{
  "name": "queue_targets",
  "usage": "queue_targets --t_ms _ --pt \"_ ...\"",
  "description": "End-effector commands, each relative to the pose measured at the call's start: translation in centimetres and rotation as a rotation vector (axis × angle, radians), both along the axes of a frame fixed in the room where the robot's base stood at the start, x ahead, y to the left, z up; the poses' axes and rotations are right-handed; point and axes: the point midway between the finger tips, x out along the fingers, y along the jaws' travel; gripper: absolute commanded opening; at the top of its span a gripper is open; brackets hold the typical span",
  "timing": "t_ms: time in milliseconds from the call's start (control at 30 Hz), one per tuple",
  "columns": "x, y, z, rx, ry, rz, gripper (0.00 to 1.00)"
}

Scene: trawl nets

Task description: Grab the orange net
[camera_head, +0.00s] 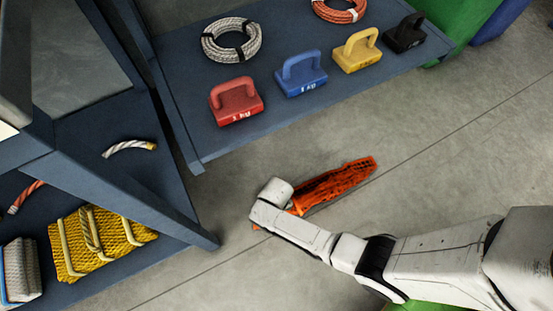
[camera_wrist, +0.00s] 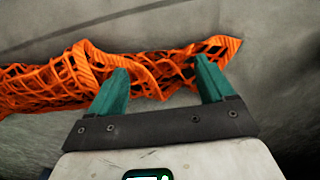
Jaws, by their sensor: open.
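The orange net (camera_head: 342,180) lies on the grey floor in the head view, stretched out to the upper right and partly hidden under my arm's end. In the wrist view the net (camera_wrist: 50,88) is a long bundle of orange mesh running across the upper part of the picture. My gripper (camera_wrist: 163,78) has two green fingers spread apart, with part of the net showing between and beyond their tips. I cannot tell whether the fingers touch the net. In the head view the fingers are hidden by my own wrist.
A blue shelf (camera_head: 290,112) at the top holds a red weight (camera_head: 238,108), a blue weight (camera_head: 303,84), a yellow weight (camera_head: 357,54), a black weight (camera_head: 404,38) and rope coils. A blue rack at left holds a yellow rope bundle (camera_head: 100,243). Floor right of the net is clear.

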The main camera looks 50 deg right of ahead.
Motion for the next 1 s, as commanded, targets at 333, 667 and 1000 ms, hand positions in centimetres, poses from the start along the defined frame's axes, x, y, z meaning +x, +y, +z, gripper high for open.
queue_targets --t_ms 333,667,1000 --pt "-0.04 0.04 -0.04 0.001 0.000 0.000 0.64" --pt "-0.03 0.04 -0.03 0.001 0.000 0.000 0.48" --pt "-0.01 0.05 -0.03 0.001 0.000 0.000 0.31"
